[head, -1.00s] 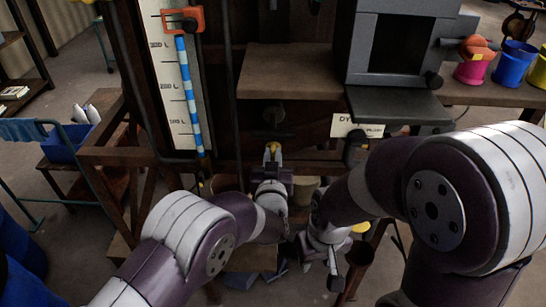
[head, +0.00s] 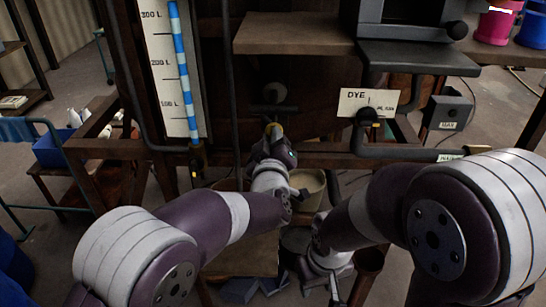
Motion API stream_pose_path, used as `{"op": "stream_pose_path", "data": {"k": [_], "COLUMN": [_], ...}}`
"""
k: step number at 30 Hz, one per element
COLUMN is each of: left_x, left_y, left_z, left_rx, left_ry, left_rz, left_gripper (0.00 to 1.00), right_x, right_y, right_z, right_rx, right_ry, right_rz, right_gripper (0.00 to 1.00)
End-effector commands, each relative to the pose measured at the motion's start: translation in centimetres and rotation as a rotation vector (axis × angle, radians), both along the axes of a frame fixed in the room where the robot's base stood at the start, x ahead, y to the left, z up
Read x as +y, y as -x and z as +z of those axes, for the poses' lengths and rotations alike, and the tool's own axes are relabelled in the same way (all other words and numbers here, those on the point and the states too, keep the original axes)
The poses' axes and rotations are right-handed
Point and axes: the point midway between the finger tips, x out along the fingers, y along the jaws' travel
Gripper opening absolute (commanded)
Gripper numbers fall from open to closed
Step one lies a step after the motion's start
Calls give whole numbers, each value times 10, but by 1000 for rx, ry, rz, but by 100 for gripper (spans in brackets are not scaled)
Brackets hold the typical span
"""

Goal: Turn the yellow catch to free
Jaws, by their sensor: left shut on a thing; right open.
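The yellow catch (head: 275,128) shows as a small yellow piece below a dark round knob, at the front of the wooden vat stand. My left gripper (head: 271,138) reaches up to it from below and is shut on it; the fingers hide part of it. The catch's exact angle is hard to tell. My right gripper (head: 335,287) is open and empty, low at the bottom centre and pointing down, well away from the catch.
A DYE label (head: 368,102) and a dark valve (head: 367,118) sit right of the catch. A level gauge (head: 175,70) stands on the left. A beige bucket (head: 308,188) is below. A wooden shelf (head: 293,36) juts out above. A grey box (head: 447,111) is at the right.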

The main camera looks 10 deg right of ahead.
Motion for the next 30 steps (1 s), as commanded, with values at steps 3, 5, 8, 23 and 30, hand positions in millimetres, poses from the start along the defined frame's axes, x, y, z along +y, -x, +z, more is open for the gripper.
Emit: {"op": "stream_pose_path", "data": {"k": [3,5,8,23,30], "left_x": [0,1,1,2,2], "left_y": [0,0,0,-1,-1], "left_z": [-10,-9,-9,-8,-6], "left_rx": [27,43,70,194,233], "left_ry": [105,160,250,675,808], "left_rz": [0,0,-1,0,0], "left_gripper": [0,0,0,0,0], "right_x": [0,0,0,0,0], "right_y": [0,0,0,0,0], "right_z": [-30,-40,-56,-116,-130], "right_rx": [0,0,0,0,0], "right_ry": [0,0,0,0,0], "right_rz": [0,0,0,0,0], "right_gripper": [43,43,43,43,43]}}
